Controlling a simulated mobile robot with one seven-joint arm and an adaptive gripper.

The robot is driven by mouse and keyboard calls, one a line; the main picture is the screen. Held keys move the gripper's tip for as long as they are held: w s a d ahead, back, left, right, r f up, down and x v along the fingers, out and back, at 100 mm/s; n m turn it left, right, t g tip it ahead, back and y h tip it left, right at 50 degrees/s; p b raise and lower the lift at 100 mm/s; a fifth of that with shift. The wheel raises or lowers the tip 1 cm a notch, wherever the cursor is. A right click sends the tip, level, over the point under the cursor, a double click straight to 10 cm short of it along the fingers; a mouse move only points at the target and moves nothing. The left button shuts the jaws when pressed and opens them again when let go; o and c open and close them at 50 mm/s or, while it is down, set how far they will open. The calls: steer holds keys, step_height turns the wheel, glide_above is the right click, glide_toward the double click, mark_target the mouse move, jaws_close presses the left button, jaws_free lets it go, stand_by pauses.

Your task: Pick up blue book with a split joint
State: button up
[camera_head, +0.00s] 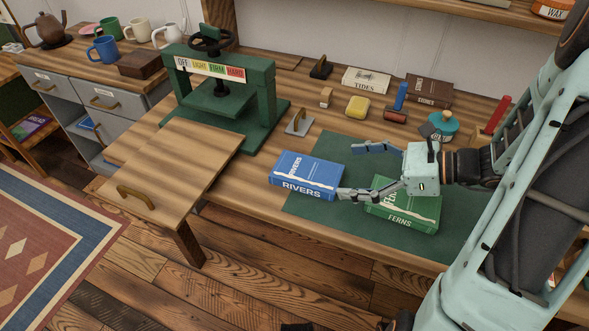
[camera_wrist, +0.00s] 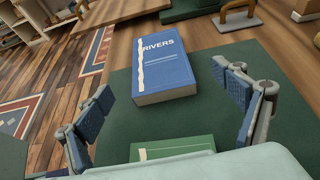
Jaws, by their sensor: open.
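The blue book (camera_head: 306,175), titled RIVERS, lies flat on the workbench at the left edge of the green mat. A pale jagged line runs along its cover near the spine side; it shows in the wrist view too (camera_wrist: 162,66). My gripper (camera_head: 367,171) is open and empty, to the right of the blue book, its fingers pointing toward it. In the wrist view my gripper (camera_wrist: 163,112) has its two fingers spread wide, with the book beyond and between them, apart from both. Part of the green FERNS book (camera_head: 405,214) is hidden under my gripper.
A green press (camera_head: 262,100) stands behind left of the blue book. A yellow block (camera_head: 357,107), a red roller (camera_head: 396,116), a teal pot (camera_head: 443,122) and books TIDES (camera_head: 366,80) and another (camera_head: 429,90) stand behind. A drawer-like board (camera_head: 165,165) juts out at left.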

mark_target(307, 171)
steer(key=b+x, duration=0.2)
steer(key=x, duration=0.8)
steer(key=shift+a+b, duration=0.3)
steer(key=shift+a, duration=0.1)
steer(key=c, duration=1.4)
